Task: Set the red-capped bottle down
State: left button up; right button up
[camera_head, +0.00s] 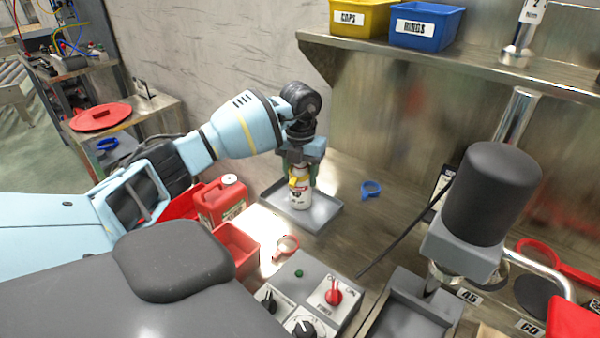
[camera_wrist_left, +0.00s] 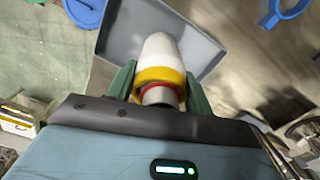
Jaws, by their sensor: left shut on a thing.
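A white bottle (camera_head: 300,196) with a dark-printed label is upright over the grey tray (camera_head: 328,217). In the left wrist view the white bottle (camera_wrist_left: 166,52) has a yellow band and a thin red ring near its top; the cap is mostly hidden. My left gripper (camera_head: 300,176) points down and is shut on the bottle's upper part, with a green finger on each side of it in the left wrist view (camera_wrist_left: 158,88). The bottle's base is inside the tray's outline; I cannot tell whether it touches the tray floor. My right gripper is not in view.
A red canister (camera_head: 222,203) and an open red bin (camera_head: 238,246) stand left of the tray. A blue ring (camera_head: 371,188) lies to its right. A control box (camera_head: 315,296) is in front. A black-topped machine (camera_head: 490,195) stands at right, under a shelf (camera_head: 440,62).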

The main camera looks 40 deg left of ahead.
pick_arm(q)
jog(key=o, duration=1.2)
jog(key=shift+f, duration=0.1)
notch_tip(320, 180, up, 12)
jog(key=shift+r, duration=0.15)
dwell(0.4)
